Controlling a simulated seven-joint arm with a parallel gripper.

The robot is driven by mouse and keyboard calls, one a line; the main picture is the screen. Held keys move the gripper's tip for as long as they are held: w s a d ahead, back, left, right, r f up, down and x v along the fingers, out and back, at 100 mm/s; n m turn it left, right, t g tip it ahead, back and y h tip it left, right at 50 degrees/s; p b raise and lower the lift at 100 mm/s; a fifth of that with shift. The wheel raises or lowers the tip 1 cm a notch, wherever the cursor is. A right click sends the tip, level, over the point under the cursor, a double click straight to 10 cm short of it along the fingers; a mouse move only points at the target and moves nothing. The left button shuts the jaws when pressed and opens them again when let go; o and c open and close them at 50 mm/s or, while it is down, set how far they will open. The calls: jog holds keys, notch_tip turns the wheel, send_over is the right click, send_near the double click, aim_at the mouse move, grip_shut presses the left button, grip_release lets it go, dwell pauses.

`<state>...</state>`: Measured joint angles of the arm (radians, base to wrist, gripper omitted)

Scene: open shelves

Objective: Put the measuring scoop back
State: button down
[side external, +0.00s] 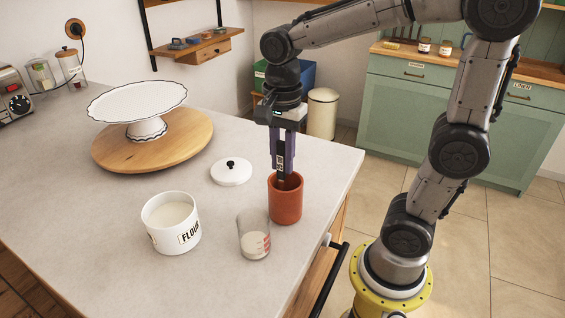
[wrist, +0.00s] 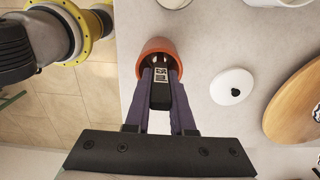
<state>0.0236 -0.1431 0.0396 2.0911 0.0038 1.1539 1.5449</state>
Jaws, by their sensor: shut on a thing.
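My gripper (side external: 282,176) points straight down with its fingertips at the mouth of a terracotta pot (side external: 286,204) near the counter's right edge. It is shut on a dark, narrow piece with a black-and-white label, which appears to be the measuring scoop (wrist: 160,92). The scoop's lower end is hidden inside the pot. In the wrist view the fingers reach over the pot's rim (wrist: 144,50). A white jar marked FLOUR (side external: 171,226) stands open to the left with white powder in it. Its likely lid, white with a black knob (side external: 231,173), lies on the counter behind.
A clear measuring glass (side external: 254,238) with red marks stands close to the pot's front left. A white cake stand (side external: 138,104) sits on a round wooden board (side external: 194,140) at the back left. The counter (side external: 90,215) is bare at the front left.

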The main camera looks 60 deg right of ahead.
jog(key=shift+f, duration=0.5)
jog(key=c, duration=0.8)
grip_release()
jog(key=shift+f, duration=0.15)
jog(key=shift+o, duration=0.2)
